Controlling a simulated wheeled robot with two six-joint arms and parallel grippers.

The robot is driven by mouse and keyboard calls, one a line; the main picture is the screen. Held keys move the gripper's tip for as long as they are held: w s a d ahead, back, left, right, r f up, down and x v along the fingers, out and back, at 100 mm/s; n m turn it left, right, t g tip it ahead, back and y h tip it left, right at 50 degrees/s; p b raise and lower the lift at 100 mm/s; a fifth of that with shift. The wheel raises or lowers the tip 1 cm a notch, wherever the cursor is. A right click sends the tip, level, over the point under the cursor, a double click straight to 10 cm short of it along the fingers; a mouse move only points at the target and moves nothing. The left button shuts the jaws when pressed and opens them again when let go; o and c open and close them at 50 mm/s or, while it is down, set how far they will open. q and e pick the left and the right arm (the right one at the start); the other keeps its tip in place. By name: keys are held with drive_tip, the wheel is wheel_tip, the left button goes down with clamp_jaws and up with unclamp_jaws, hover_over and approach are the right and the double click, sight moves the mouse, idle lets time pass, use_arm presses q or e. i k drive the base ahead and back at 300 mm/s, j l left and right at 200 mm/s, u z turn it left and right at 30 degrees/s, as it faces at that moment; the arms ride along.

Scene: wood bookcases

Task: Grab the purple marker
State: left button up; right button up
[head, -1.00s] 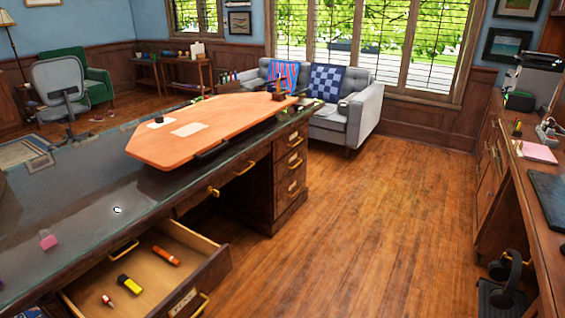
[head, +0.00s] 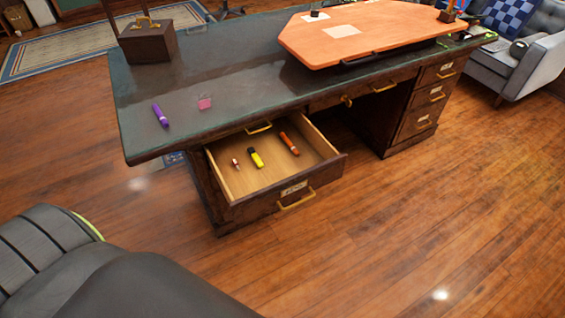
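The purple marker (head: 160,115) lies on the dark green top of the desk (head: 225,97), near the desk's left end and close to its front edge. It lies apart from other things. Neither of my grippers shows in the head view, so whether they are open or shut is hidden.
A pink block (head: 205,103) lies right of the marker. Below, an open drawer (head: 285,190) juts out, holding a yellow marker (head: 256,158), an orange marker (head: 289,143) and a small red-and-white item (head: 235,164). A black chair (head: 60,265) stands front left. Floor at right is clear.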

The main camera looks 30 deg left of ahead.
sight(161, 119)
drive_tip(key=u, duration=0.75)
